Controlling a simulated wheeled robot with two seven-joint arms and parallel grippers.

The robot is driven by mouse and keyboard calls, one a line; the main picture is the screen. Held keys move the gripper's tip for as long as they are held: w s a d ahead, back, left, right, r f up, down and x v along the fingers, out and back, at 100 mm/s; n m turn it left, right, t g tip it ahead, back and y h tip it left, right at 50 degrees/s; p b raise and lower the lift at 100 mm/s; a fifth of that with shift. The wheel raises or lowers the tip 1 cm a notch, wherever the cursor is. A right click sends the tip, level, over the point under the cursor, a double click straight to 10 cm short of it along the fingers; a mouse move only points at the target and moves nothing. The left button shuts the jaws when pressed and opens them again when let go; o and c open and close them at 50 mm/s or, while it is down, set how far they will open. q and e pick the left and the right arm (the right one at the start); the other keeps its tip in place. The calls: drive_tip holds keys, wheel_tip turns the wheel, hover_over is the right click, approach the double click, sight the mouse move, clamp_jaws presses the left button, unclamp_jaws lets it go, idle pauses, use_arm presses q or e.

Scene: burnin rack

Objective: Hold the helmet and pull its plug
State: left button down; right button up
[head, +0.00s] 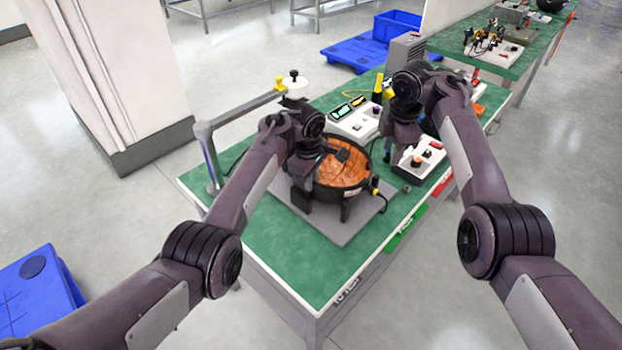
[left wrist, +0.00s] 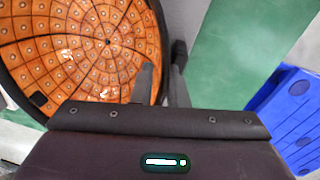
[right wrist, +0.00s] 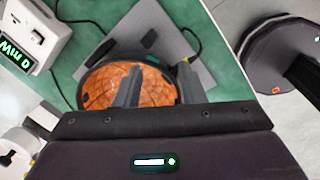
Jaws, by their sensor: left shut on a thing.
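The helmet (head: 350,190) is a black bowl with an orange, dotted lining, sitting open side up on a grey mat. Its lining fills the upper left of the left wrist view (left wrist: 90,50). My left gripper (left wrist: 163,78) is shut on the helmet's rim at its left side in the head view. The plug (head: 375,184), black with a yellow mark, sits at the helmet's right side with a black cable; it also shows in the right wrist view (right wrist: 184,61). My right gripper (right wrist: 158,75) is open and empty, above and apart from the helmet.
The mat (head: 340,235) lies on a green bench (head: 300,270). Instrument boxes with a lit display (head: 352,108) stand behind the helmet. A white box (head: 425,155) is at right, and a grey post arm (head: 207,150) at left. The bench's front end is clear.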

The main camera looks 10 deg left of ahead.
use_arm(q)
drive_tip(key=shift+s+f, duration=0.1)
use_arm(e)
drive_tip(key=w+d+r+n+t, duration=0.1)
drive_tip(key=w+d+n+t, duration=0.2)
drive_tip(key=w+d+t, duration=0.5)
drive_tip(key=n+g+y, duration=0.2)
drive_tip(key=n+y, duration=0.9)
drive_tip(key=n, duration=1.1)
approach(378, 191)
drive_tip(key=a, duration=0.1)
drive_tip(key=shift+w+f, duration=0.1)
drive_tip(key=shift+w, duration=0.05)
drive_tip(key=shift+a, duration=0.15)
drive_tip(key=shift+x, duration=4.45)
drive_tip(key=shift+w, duration=0.2)
drive_tip(key=shift+c, duration=0.5)
